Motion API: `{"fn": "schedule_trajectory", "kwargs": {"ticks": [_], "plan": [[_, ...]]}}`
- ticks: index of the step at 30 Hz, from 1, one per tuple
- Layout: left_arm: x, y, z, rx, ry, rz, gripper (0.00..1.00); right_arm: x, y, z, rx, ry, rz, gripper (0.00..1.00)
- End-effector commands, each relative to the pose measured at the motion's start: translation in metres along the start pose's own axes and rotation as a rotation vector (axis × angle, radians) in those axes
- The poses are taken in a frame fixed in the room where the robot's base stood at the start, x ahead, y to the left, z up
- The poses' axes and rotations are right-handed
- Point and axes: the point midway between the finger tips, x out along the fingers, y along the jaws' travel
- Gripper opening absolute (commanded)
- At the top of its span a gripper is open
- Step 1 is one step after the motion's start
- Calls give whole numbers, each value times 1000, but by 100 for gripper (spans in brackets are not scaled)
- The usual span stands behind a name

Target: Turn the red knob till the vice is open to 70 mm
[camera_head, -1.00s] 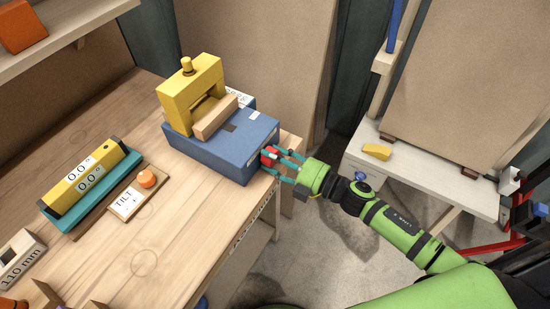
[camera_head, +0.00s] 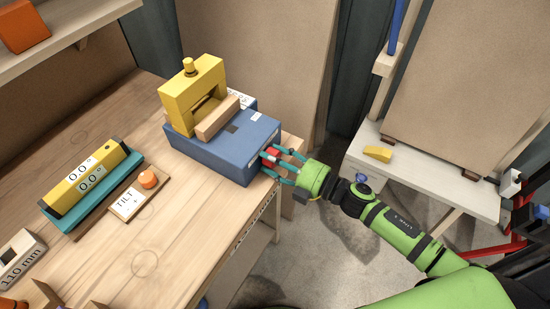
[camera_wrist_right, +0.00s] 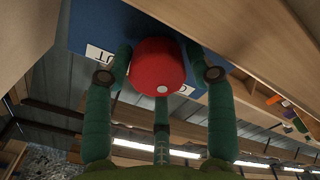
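The red knob (camera_head: 270,158) sticks out of the right-hand end of a blue box (camera_head: 225,150). It fills the middle of the right wrist view (camera_wrist_right: 160,65), with a small white dot on its face. My right gripper (camera_head: 272,160) is at the knob with its fingers around it; they look closed on its sides in the right wrist view (camera_wrist_right: 160,60). A yellow frame (camera_head: 192,90) with a knob on top stands on the blue box, with a wooden block (camera_head: 218,118) at its front. I cannot read the vice opening. My left gripper is out of view.
A yellow level (camera_head: 86,180) reading 0.0° sits in a teal holder on the bench. Beside it are a TILT plate (camera_head: 126,205) with an orange button and a 110 mm block (camera_head: 20,258). A pale side table (camera_head: 410,175) holds a yellow piece (camera_head: 377,154).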

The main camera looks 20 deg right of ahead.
Motion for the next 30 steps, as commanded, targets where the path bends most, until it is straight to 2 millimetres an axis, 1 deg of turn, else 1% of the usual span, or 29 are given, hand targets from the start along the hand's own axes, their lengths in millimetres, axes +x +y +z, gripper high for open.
{"fn": "schedule_trajectory", "kwargs": {"ticks": [5,8,11,15,21,25,30], "plan": [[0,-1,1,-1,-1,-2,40,-4,-1,2,1,-5,-3,56],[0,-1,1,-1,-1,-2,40,-16,-2,2,2,-6,-4,56],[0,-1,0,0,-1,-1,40,-35,-2,1,1,-6,-6,56],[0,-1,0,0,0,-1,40,-66,-3,0,2,-4,-6,56],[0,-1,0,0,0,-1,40,-101,-2,0,1,-3,-4,56],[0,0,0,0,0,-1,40,-114,-1,-1,0,-1,-2,56],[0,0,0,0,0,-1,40,-120,0,-1,-2,1,-1,56]]}}
